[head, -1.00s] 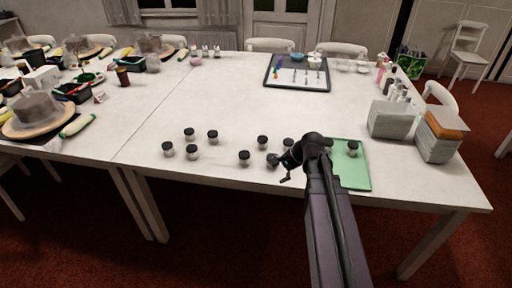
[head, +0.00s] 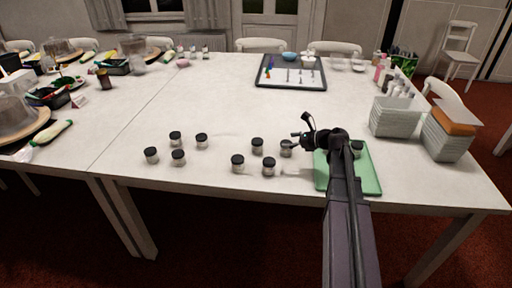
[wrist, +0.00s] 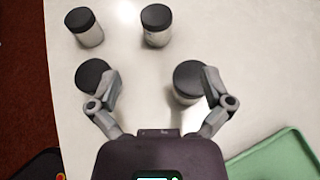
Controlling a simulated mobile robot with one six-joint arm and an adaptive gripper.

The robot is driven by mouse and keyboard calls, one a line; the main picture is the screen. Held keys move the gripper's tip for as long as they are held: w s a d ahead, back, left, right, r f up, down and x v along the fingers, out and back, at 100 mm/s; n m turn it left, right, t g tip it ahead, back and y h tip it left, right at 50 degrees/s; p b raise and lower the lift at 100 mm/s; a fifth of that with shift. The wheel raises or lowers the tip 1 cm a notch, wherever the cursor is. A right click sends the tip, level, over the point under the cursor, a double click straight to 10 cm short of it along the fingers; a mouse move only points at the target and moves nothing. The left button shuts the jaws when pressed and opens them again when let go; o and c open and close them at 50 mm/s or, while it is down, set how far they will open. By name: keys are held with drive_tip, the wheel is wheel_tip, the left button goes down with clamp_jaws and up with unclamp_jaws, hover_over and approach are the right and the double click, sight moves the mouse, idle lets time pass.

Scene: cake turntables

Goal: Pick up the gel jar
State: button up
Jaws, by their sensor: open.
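Several small look-alike jars with black lids and pale bodies stand upright on the white table; I cannot tell which is the gel jar by a label. In the head view one jar (head: 286,148) stands just left of my gripper (head: 303,134), and another jar (head: 269,169) is nearer the front edge. In the wrist view my gripper (wrist: 160,84) is open and empty. One jar (wrist: 186,88) lies just inside the right finger, partly covered by it. Another jar (wrist: 90,76) sits by the left finger, which overlaps its edge. Two jars (wrist: 157,28) (wrist: 88,30) stand beyond.
A green tray (head: 321,174) lies right of the jars with a jar (head: 357,149) on it, partly behind my arm. A dark-rimmed tray (head: 290,84) is at the back. The table middle is clear.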

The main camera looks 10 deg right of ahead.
sight(260, 142)
drive_tip(key=shift+a, duration=0.2)
drive_tip(key=b+x, duration=0.3)
drive_tip(key=x, duration=0.4)
drive_tip(key=shift+a+f, duration=0.1)
drive_tip(key=shift+f, duration=0.1)
drive_tip(key=shift+w+a+f, duration=0.15)
drive_tip(key=shift+w+a, duration=0.25)
drive_tip(key=shift+a, duration=0.15)
drive_tip(key=shift+a+f, duration=0.1)
drive_tip(key=shift+b+x, duration=1.1)
drive_tip(key=shift+x, duration=1.4)
drive_tip(key=shift+a, duration=0.1)
drive_tip(key=shift+s, duration=0.1)
drive_tip(key=c, duration=1.1)
